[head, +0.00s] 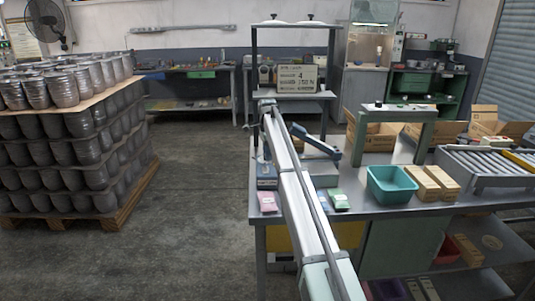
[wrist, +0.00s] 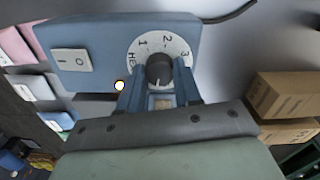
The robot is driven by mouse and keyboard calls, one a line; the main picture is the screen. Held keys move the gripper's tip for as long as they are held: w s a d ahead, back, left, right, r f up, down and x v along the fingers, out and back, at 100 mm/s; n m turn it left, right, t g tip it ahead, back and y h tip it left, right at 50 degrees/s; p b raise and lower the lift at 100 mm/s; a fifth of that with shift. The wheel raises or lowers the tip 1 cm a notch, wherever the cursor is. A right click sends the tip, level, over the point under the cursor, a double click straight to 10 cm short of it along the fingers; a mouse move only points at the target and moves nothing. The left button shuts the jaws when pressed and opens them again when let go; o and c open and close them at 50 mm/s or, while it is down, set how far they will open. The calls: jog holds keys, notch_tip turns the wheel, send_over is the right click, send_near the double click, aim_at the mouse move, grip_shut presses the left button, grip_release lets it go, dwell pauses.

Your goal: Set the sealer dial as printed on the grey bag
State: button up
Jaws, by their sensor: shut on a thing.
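In the wrist view a dark round knob (wrist: 159,68) sits on a white dial plate (wrist: 143,41) on the blue sealer (wrist: 105,35). I can read 1, 2 and 3 on the plate, and partly cut-off letters left of the 1. A pale mark on the knob points down toward my gripper; the scale there is hidden. My gripper (wrist: 159,85) is shut on the knob, a blue finger on each side. A greyish bag (wrist: 37,87) lies left of the sealer, its print too small to read. In the head view my arm hides the dial and gripper.
A pink bag (head: 268,202) and a green bag (head: 338,200) lie on the bench front. A teal bin (head: 393,184) and brown boxes (head: 424,184) stand right. The sealer has a white rocker switch (wrist: 70,59) and a lit lamp (wrist: 119,85).

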jog(key=n, duration=0.4)
jog(key=shift+n, duration=0.3)
jog(key=n, duration=0.3)
jog(key=shift+w+n, duration=0.1)
jog(key=shift+n, duration=0.2)
jog(key=n, duration=0.4)
jog(key=shift+a+n, duration=0.1)
jog(key=shift+n, duration=0.2)
jog(key=n, duration=0.3)
jog(key=shift+n, duration=0.3)
jog(key=n, duration=0.8)
jog(key=shift+a, duration=0.1)
jog(key=n, duration=0.3)
jog(key=shift+n, duration=2.1)
